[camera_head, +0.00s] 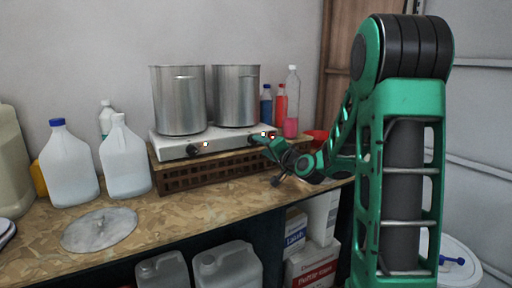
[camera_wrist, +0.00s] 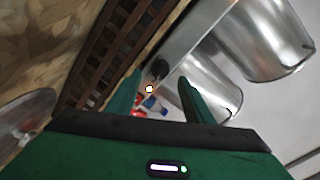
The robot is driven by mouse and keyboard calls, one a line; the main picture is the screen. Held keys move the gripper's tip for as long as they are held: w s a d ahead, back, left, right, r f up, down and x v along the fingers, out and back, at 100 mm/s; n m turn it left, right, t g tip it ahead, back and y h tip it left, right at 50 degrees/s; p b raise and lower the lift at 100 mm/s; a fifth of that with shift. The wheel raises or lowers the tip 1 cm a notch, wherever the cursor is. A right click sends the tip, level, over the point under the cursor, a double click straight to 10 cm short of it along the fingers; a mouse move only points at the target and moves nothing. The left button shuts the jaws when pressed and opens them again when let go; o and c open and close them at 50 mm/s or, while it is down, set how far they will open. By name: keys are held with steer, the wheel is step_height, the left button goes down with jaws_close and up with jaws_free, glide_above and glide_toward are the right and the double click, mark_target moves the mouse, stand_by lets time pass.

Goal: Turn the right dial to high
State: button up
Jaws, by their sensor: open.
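The two-burner hot plate (camera_head: 222,142) stands on a brown slatted crate and bears two tall metal pots. Its left dial (camera_head: 192,150) is a dark knob on the front face. The right dial (camera_head: 252,139) is partly hidden by my gripper (camera_head: 262,142) in the head view. In the wrist view, the right dial (camera_wrist: 158,70) shows as a black knob between the two green fingertips of my open gripper (camera_wrist: 160,78). A small light (camera_wrist: 149,89) glows beside it. I cannot tell whether the fingers touch the knob, nor its exact setting.
The pots (camera_head: 180,100) (camera_head: 236,96) stand just behind the dials. Blue, red and pink bottles (camera_head: 291,100) stand at the right. White jugs (camera_head: 70,165) and a round lid (camera_head: 99,229) are on the left of the wooden worktop (camera_head: 190,212). The front middle of the worktop is clear.

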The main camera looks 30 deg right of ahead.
steer(key=s, duration=0.5)
steer(key=shift+r, duration=0.1)
stand_by(0.3)
steer(key=s+a+f+n+g+y, duration=0.1)
steer(key=s+a+f+n+g, duration=0.5)
steer(key=s+f+g, duration=0.55)
steer(key=s+g, duration=0.2)
steer(key=s, duration=1.1)
steer(key=s+f+g, duration=0.2)
steer(key=s+g, duration=0.2)
steer(key=s, duration=1.1)
steer(key=shift+f, duration=0.15)
